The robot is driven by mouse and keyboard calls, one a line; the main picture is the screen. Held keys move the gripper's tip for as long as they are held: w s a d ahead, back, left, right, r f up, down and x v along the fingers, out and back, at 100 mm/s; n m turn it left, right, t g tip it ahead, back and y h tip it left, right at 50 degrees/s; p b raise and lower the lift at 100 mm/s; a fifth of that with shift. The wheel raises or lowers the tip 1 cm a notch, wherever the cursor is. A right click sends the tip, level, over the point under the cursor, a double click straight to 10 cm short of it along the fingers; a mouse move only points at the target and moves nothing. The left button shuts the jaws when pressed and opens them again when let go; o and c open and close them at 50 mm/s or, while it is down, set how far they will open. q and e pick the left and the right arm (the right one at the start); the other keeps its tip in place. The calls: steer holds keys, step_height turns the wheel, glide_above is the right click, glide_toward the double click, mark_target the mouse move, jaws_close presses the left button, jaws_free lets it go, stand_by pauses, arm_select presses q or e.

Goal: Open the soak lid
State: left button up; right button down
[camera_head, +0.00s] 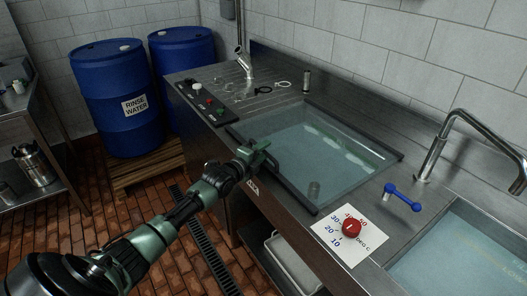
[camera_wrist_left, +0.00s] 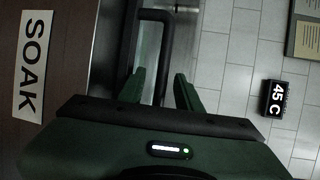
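The soak lid (camera_head: 330,150) is a clear pane in a dark frame, lying flat over the basin in the head view. A dark bar handle (camera_head: 290,187) runs along its front edge. In the left wrist view the handle (camera_wrist_left: 155,15) is a dark U-shaped bar ahead of my fingers. My left gripper (camera_head: 264,152) is at the lid's front edge, by the handle. Its two green fingers (camera_wrist_left: 160,90) are apart, with part of the handle showing in the gap; I cannot tell whether they touch it. My right gripper is not in view.
A red knob (camera_head: 351,228) on a temperature dial plate and a blue lever (camera_head: 402,197) sit right of the lid. A second basin (camera_head: 465,255) is at far right. A black control panel (camera_head: 205,102) is at left. Blue drums (camera_head: 110,95) stand on a pallet.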

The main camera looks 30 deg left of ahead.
arm_select(q)
steer(key=shift+w, duration=0.1)
jaws_close()
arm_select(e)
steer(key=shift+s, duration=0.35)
arm_select(q)
steer(key=shift+f, duration=0.1)
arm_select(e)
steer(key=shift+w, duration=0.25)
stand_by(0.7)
